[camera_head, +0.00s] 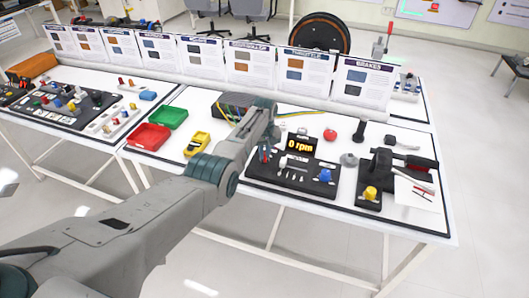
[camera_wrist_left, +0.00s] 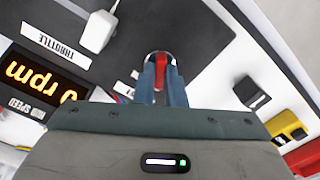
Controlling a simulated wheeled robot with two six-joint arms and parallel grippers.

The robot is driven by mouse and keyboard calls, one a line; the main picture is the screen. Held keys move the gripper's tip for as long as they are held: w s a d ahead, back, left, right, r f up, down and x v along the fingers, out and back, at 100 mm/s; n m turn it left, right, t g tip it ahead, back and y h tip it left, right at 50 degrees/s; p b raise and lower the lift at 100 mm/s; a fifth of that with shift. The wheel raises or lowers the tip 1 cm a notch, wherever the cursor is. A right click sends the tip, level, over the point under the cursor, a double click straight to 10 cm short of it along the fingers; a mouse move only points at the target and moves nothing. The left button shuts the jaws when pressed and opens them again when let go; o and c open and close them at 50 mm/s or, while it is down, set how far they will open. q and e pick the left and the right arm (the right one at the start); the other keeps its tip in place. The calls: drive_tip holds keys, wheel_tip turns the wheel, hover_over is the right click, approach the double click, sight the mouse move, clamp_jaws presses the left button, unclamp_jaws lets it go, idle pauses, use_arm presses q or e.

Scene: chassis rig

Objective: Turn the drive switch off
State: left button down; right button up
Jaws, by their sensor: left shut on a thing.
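The drive switch shows as a red lever (camera_wrist_left: 161,69) in the left wrist view, standing at the edge of a dark panel (camera_wrist_left: 120,65). My left gripper (camera_wrist_left: 161,78) is shut on this lever, with a blue-grey finger on either side. In the head view my left gripper (camera_head: 265,153) is at the left end of the black control panel (camera_head: 262,170), and its fingers hide the switch. The display (camera_head: 303,144) on the panel reads 0 rpm; it also shows in the left wrist view (camera_wrist_left: 40,82). My right gripper is not in view.
A blue knob (camera_head: 326,175) and a white lever are on the panel. Red (camera_head: 148,136) and green (camera_head: 167,117) bins and a yellow toy-like block (camera_head: 197,144) lie left of my arm. Cards line the back.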

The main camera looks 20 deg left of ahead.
use_arm(q)
drive_tip(key=c, duration=1.5)
unclamp_jaws()
drive_tip(key=shift+r, duration=0.5)
wheel_tip(320, 180, up, 10)
drive_tip(key=shift+f, duration=0.1)
